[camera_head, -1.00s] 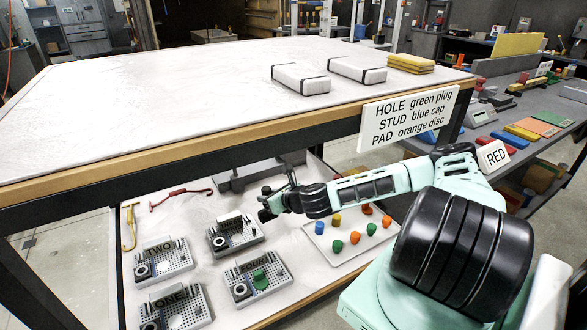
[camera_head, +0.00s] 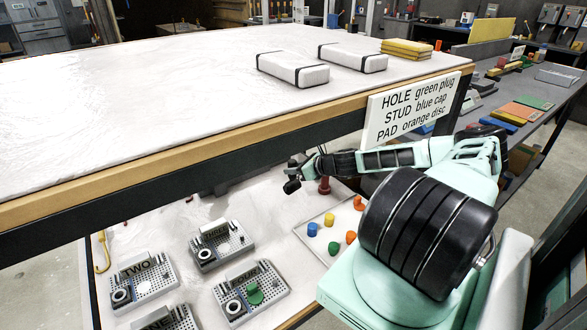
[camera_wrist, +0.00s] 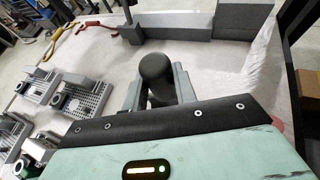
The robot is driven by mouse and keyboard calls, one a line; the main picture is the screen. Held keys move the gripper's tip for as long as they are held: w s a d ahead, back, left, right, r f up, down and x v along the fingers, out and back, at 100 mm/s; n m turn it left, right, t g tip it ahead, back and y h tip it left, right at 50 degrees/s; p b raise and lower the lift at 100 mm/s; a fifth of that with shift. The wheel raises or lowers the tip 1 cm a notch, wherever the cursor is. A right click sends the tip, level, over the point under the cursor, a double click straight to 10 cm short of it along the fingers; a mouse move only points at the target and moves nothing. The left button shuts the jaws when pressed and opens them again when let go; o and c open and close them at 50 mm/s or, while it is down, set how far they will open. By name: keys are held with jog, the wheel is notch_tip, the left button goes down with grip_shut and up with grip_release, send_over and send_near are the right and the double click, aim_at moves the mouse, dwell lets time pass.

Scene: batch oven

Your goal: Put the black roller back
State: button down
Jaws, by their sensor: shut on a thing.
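The black roller (camera_wrist: 156,70) shows in the wrist view as a dark, rounded piece between the two grey fingers. My gripper (camera_wrist: 158,92) is shut on it. In the head view my gripper (camera_head: 294,180) is above the lower shelf, beneath the front edge of the upper top, with a dark piece at its tip. The fingers and my wrist cover the roller's lower part. A grey bar with block-like ends (camera_wrist: 178,25) lies farther back on the shelf, ahead of the gripper and apart from it.
Several grey perforated fixtures (camera_head: 206,258) stand left of my gripper on the white shelf (camera_head: 270,217). A white tray (camera_head: 308,246) with coloured pieces is at the right. A red post (camera_head: 324,186) stands close by my gripper. The upper top (camera_head: 150,120) overhangs the shelf.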

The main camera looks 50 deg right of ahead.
aim_at(297, 186)
jog(key=shift+f+b, duration=2.35)
jog(key=shift+f, duration=1)
jog(key=shift+f+b, duration=0.4)
jog(key=shift+f, duration=0.2)
jog(key=c, duration=1)
grip_release()
jog(key=shift+c, duration=0.2)
